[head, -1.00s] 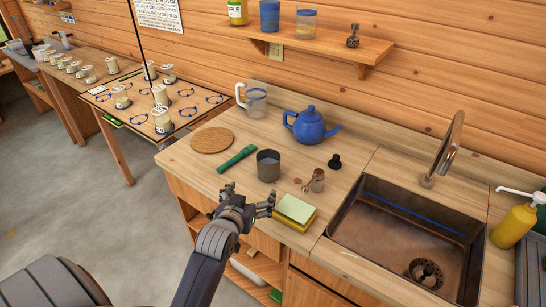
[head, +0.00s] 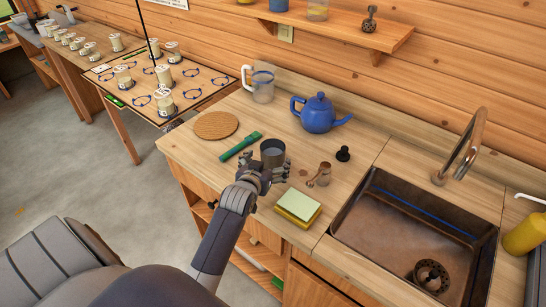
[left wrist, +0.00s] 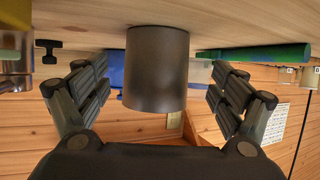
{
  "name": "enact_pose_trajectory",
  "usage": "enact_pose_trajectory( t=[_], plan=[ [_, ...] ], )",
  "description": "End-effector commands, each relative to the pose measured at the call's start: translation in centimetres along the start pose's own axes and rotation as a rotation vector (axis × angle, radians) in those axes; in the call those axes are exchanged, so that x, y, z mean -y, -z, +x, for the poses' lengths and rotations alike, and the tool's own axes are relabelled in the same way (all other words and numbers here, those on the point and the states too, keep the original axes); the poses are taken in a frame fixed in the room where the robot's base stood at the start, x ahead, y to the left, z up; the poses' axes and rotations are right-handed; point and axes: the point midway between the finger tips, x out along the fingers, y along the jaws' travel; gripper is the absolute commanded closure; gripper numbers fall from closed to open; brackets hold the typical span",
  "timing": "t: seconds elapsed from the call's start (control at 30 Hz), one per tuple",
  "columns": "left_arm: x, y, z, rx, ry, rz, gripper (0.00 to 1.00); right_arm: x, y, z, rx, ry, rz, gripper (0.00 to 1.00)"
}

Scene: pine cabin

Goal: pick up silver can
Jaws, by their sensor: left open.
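The silver can (head: 272,150) is a grey metal cylinder standing upright on the wooden counter (head: 190,145). In the left wrist view the can (left wrist: 157,70) appears upside down, between the two spread fingers. My left gripper (head: 268,172) is at the can's near side, in front of its lower part. In the left wrist view my left gripper (left wrist: 155,95) is open, with a gap between each finger and the can. My right gripper is not in view.
A green cylinder (head: 241,146) lies left of the can. A small brown jar (head: 324,174) and a sponge stack (head: 298,206) are to the right. A blue teapot (head: 318,113) and a clear mug (head: 262,84) stand behind. The sink (head: 400,235) is at right.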

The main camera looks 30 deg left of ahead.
Motion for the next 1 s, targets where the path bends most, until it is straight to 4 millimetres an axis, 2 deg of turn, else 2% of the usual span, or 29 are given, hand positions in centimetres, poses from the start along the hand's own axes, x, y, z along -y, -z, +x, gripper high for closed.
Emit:
enact_pose_trajectory(
  t=[0.1,0.23,0.43,0.73,1.0],
  plan=[
    [-0.2,0.2,1.2,0.002,0.000,0.000,0.12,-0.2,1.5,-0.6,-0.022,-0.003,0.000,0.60],
    [-0.5,0.2,2.8,0.001,0.000,0.000,0.12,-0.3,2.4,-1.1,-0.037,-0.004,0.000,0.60],
    [-0.4,0.0,4.5,0.001,0.000,0.001,0.12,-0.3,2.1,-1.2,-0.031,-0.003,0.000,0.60],
    [-0.4,-0.1,4.8,0.001,0.000,0.001,0.12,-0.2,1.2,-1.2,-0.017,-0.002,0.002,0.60],
    [-0.4,-0.1,4.7,0.001,0.000,0.000,0.73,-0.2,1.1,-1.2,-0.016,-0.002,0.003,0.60]
  ],
)
